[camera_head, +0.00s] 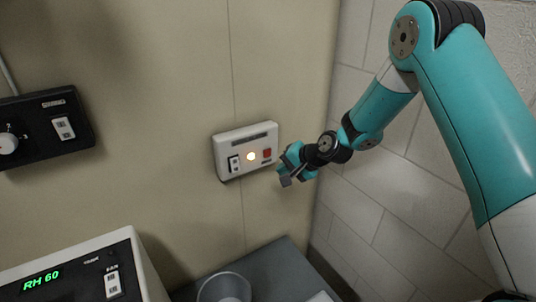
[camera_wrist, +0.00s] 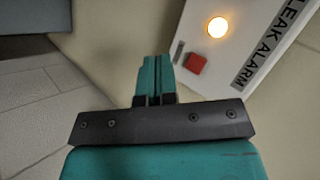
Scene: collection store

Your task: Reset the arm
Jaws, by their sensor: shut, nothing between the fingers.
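My teal arm comes in from the right in the head view. My gripper (camera_head: 285,181) is just right of a white wall box and slightly below its right end, apart from it as far as I can tell. In the wrist view the fingers of my gripper (camera_wrist: 153,62) are together with nothing between them. In the wrist view the lamp (camera_wrist: 218,27) and the red button (camera_wrist: 195,63) lie ahead and right of the fingertips.
A black panel (camera_head: 70,105) with a white knob and a rocker switch is on the wall at left. A device reading RH 60 (camera_head: 42,279) stands at lower left. A grey cup (camera_head: 222,287) is on a dark surface below. A block wall (camera_head: 400,190) is at right.

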